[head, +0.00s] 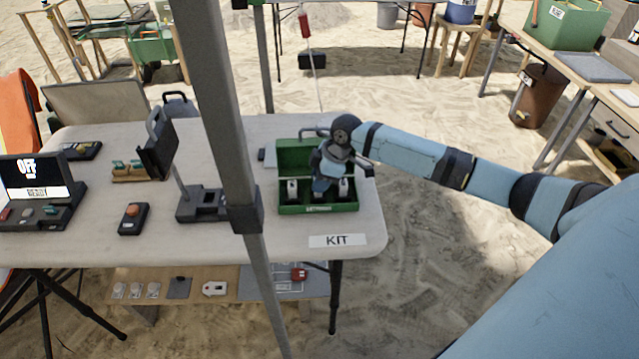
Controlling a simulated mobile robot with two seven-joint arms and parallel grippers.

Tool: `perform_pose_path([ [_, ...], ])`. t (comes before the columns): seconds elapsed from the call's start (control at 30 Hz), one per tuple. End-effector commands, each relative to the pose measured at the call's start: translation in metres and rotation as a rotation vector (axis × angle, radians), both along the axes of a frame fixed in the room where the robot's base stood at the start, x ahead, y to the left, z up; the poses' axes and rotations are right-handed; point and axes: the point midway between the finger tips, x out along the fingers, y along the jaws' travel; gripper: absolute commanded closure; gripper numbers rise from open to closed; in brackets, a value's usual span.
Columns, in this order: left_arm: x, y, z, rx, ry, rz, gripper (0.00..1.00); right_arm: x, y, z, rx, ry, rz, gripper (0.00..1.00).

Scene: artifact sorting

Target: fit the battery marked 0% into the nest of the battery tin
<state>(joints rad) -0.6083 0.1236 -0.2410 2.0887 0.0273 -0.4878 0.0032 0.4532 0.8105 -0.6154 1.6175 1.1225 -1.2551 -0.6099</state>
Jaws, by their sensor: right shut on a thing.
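The green battery tin (318,209) stands on the table near its right end, with its lid (290,158) open at the back. Inside it, one pale battery (292,190) stands at the left and another pale battery (344,188) at the right. My right gripper (322,194) points down into the middle of the tin, between these two. It is shut on what seems to be a battery, mostly hidden by the gripper. No 0% mark is readable, and the middle nest is hidden. My left gripper is not in view.
A dark grey post (232,150) rises in front of the table, left of the tin. A dark grey device (200,205) sits behind it. A KIT label (338,241) lies in front of the tin. Further left are a box with a red button (132,215) and a display console (38,190).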

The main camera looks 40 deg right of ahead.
Motion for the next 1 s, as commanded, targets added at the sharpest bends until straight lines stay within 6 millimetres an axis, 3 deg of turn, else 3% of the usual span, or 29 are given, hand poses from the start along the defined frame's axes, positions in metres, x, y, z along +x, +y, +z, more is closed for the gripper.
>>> perform_pose_path([
  [0.1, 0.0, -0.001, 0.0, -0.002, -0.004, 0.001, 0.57, 0.0, 0.0, -0.013, 0.001, 0.0, -0.001, 0.9],
  [0.47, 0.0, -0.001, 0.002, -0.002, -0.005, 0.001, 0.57, 0.0, 0.0, -0.016, 0.001, 0.0, -0.001, 0.9],
  [0.5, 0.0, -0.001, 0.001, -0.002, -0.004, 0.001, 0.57, 0.0, 0.0, -0.015, 0.0, -0.001, 0.0, 0.57],
  [0.57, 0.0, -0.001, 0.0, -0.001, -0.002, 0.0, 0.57, 0.0, 0.0, -0.015, 0.0, -0.001, 0.0, 0.44],
  [0.87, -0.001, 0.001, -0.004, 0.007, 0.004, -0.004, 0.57, 0.0, 0.0, -0.014, 0.0, -0.001, 0.0, 0.41],
  [1.0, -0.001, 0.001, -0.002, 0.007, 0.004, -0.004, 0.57, -0.001, -0.004, -0.002, -0.001, -0.004, -0.002, 0.41],
])
